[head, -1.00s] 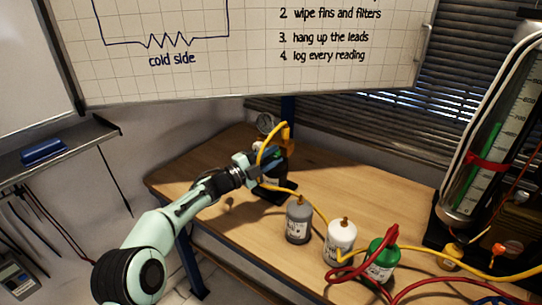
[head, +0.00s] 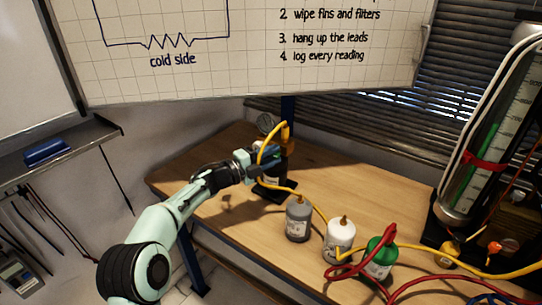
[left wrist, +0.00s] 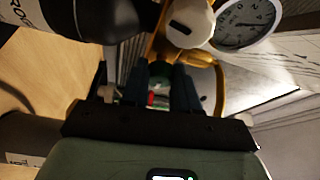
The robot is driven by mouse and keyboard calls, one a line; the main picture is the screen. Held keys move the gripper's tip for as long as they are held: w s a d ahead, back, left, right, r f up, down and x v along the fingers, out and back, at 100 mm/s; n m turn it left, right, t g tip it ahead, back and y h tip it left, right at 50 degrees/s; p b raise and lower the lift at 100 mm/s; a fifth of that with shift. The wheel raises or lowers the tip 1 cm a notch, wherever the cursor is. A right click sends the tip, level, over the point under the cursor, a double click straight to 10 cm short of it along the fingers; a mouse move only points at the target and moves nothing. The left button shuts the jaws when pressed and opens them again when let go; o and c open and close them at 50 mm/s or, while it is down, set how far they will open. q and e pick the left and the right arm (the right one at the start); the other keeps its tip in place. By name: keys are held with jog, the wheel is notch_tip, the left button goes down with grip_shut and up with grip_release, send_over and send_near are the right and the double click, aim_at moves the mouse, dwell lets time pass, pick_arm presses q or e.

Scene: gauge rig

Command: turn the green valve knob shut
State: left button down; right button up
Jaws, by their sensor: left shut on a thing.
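My left gripper (head: 268,158) reaches over the far left part of the bench to the small gauge rig. In the head view the knob is mostly hidden by the gripper and the yellow hose. The round gauge (head: 266,123) stands just behind the gripper, and its dial is also in the wrist view (left wrist: 243,22). My right gripper is out of view.
A yellow hose (head: 264,140) loops close by the gripper. Grey (head: 299,220), white (head: 340,240) and green (head: 380,262) bottles stand to the right on the wooden bench (head: 350,195). A large glass cylinder (head: 490,130) is at far right. A whiteboard (head: 250,50) hangs above.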

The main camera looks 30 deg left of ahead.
pick_arm(q)
jog(key=c, duration=0.8)
grip_release()
jog(key=shift+c, duration=0.2)
jog(key=v, duration=1.3)
jog(key=shift+s, duration=0.15)
jog(key=shift+a, duration=0.1)
